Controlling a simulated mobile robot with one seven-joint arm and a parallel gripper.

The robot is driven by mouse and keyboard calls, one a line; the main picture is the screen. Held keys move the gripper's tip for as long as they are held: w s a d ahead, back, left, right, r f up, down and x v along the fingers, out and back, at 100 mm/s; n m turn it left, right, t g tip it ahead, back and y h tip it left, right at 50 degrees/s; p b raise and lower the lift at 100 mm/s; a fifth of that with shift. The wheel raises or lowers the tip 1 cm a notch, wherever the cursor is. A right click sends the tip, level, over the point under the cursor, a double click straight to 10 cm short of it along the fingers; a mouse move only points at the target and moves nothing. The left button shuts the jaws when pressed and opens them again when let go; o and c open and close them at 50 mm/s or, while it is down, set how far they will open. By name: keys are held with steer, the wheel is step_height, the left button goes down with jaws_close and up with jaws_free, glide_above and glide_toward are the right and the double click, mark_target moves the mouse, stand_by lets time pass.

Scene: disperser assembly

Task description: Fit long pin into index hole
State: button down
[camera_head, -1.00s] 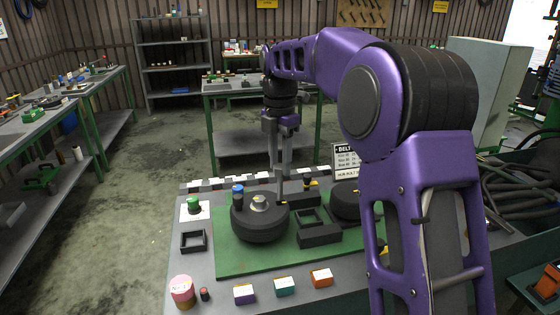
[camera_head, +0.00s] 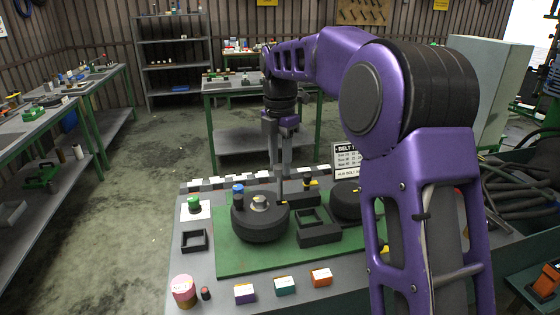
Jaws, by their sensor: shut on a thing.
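My gripper (camera_head: 280,170) points straight down over the far right rim of a black round disc (camera_head: 262,228). It is shut on a thin grey upright pin (camera_head: 280,188), which I take to be the long pin. The pin's lower end is at the disc's rim in the picture; I cannot tell whether it touches the disc or sits in a hole. The index hole itself cannot be made out. The disc has a silver hub (camera_head: 259,202) in its middle and a blue-topped black knob (camera_head: 238,194) at its far left edge.
The disc stands on a green mat (camera_head: 240,266) on a grey table. Black block-like fixtures (camera_head: 318,236) and a second black disc (camera_head: 345,203) lie to its right. A black square frame (camera_head: 194,241) is at left. Small coloured boxes (camera_head: 285,286) line the front. My arm hides the right side.

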mark_target(280, 199)
steer(key=shift+f+b, duration=1.95)
steer(key=shift+f, duration=2.2)
steer(key=shift+c, duration=2.2)
jaws_free()
steer(key=shift+r, duration=0.15)
step_height(280, 199, up, 17)
steer(key=p, duration=0.4)
steer(key=shift+r, duration=0.1)
